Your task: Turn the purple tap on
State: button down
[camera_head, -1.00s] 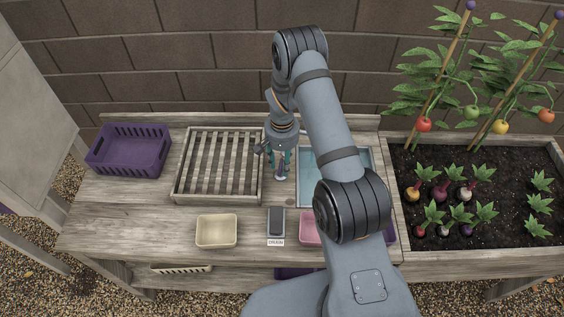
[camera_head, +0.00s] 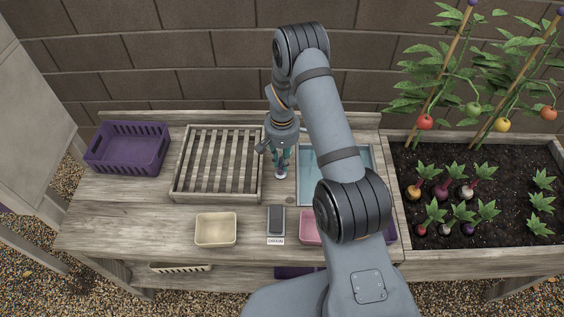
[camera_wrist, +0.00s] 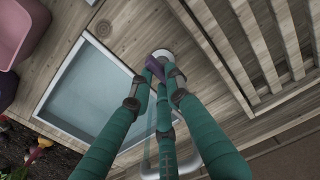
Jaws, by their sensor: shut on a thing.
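The purple tap handle (camera_wrist: 154,68) shows in the wrist view between my green fingertips, above a pale round base (camera_wrist: 162,54) on the wooden bench. My gripper (camera_wrist: 160,74) is shut on the handle. In the head view my gripper (camera_head: 281,164) points down at the tap, between the slatted rack and the sink, and its fingers hide most of the handle. A grey curved spout (camera_wrist: 190,160) shows at the bottom of the wrist view, partly behind the fingers. The sink (camera_head: 303,190) is pale blue inside. I cannot tell whether water runs.
The slatted wooden rack (camera_head: 180,190) stands left of my gripper, a purple crate (camera_head: 126,150) farther left. A cream tray (camera_head: 216,230), a dark grey device (camera_head: 276,220) and a pink tub (camera_head: 310,228) stand in front. A planted bed (camera_head: 480,190) lies right.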

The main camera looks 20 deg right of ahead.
jog(key=c, duration=1.7)
grip_release()
jog(key=shift+o, duration=0.2)
jog(key=shift+r, duration=0.1)
notch_tip(320, 180, up, 12)
jog(key=shift+f, duration=0.2)
